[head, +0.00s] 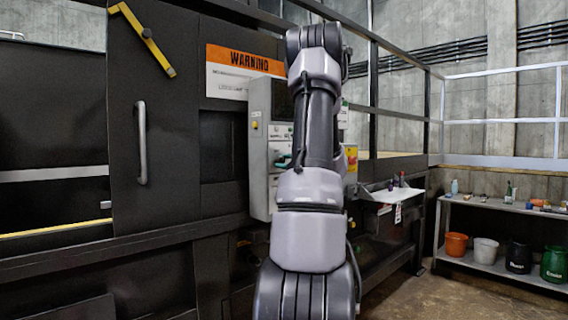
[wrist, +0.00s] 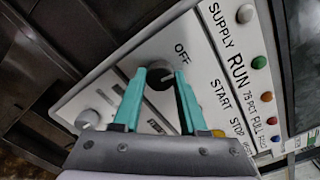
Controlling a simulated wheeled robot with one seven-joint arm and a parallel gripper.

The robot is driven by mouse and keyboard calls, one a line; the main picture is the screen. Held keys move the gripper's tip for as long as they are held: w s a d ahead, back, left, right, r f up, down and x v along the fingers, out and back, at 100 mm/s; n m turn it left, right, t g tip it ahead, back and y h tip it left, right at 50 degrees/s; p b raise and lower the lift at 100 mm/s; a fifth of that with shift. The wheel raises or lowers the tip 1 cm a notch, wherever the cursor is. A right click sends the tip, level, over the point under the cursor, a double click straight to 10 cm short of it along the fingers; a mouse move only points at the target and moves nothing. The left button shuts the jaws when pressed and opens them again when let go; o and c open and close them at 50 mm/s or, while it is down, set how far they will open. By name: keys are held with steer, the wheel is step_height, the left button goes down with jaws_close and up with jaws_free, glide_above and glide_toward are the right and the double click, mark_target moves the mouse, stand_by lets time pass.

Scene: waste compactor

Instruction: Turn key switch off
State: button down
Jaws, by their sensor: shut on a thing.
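The key switch (wrist: 159,80) is a dark knob on the light grey control panel (wrist: 205,62), with the word OFF printed beside it in the wrist view. My gripper (wrist: 160,75) has teal fingers, one on each side of the knob, and is shut on it. In the head view the control panel (head: 259,188) is a grey box on the machine's front. My arm stands in front of it and hides the key switch there. A bit of teal at my gripper (head: 283,160) shows beside the arm.
The panel carries labels and several coloured lamps (wrist: 259,62). A yellow button (wrist: 217,133) is near the right finger. The machine door has a handle (head: 142,143) and a yellow bar (head: 143,38). A shelf (head: 495,205) with buckets stands at right.

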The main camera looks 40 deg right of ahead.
steer(key=shift+n, duration=0.8)
steer(key=shift+c, duration=2.2)
jaws_free()
steer(key=s, duration=1)
steer(key=shift+s+d, duration=0.4)
steer(key=shift+d, duration=0.05)
steer(key=shift+n, duration=0.3)
